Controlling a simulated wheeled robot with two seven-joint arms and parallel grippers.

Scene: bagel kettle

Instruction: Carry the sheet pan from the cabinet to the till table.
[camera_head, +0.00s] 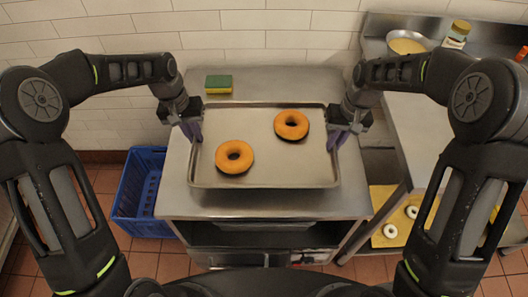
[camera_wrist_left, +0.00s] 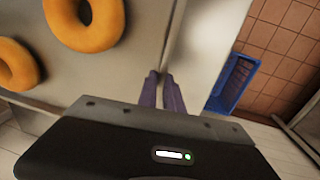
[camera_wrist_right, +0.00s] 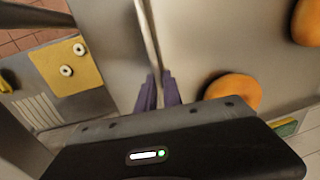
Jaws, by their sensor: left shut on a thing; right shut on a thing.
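The sheet pan (camera_head: 270,177) is a shallow grey metal tray over the steel cabinet (camera_head: 235,205). Two browned bagels lie in it, one left of centre (camera_head: 234,157) and one at the back right (camera_head: 291,125). My left gripper (camera_head: 194,131) is shut on the pan's left rim, and its purple fingers show in the left wrist view (camera_wrist_left: 165,92). My right gripper (camera_head: 341,138) is shut on the right rim, its fingers also clear in the right wrist view (camera_wrist_right: 158,92). I cannot tell whether the pan touches the cabinet top. The till table is not clearly identifiable.
A green and yellow sponge (camera_head: 218,84) lies at the cabinet's back left. A blue crate (camera_head: 140,192) stands on the floor at left. At right, a steel counter (camera_head: 420,135) holds a bowl (camera_head: 406,46) and a jar (camera_head: 456,34). Pale rings lie on a yellow board (camera_head: 383,238) below it.

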